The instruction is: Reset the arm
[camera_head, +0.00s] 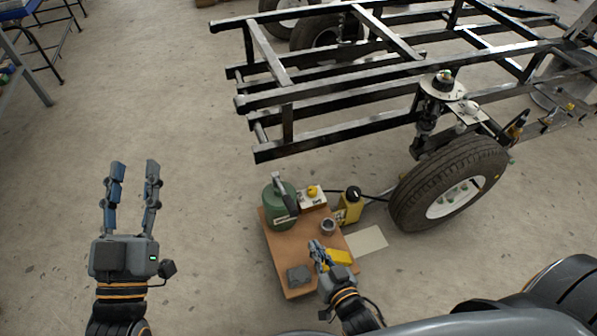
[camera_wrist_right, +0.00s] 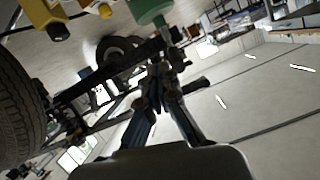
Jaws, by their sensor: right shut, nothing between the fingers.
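My left gripper (camera_head: 134,180) is at the left of the head view, over bare floor. Its two fingers point away from me, spread apart with nothing between them. My right gripper (camera_head: 316,246) is at the lower middle, over the brown board or low table (camera_head: 275,254). Its fingers are together and hold nothing. In the right wrist view the fingertips (camera_wrist_right: 158,70) meet near the middle of the picture.
On the brown surface are a green canister (camera_head: 283,208), a small cup (camera_head: 327,226), a grey block (camera_head: 299,275) and a yellow item (camera_head: 341,257). A yellow bottle (camera_head: 350,206) stands beside it. The black frame (camera_head: 330,90) and wheel (camera_head: 415,190) fill the right.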

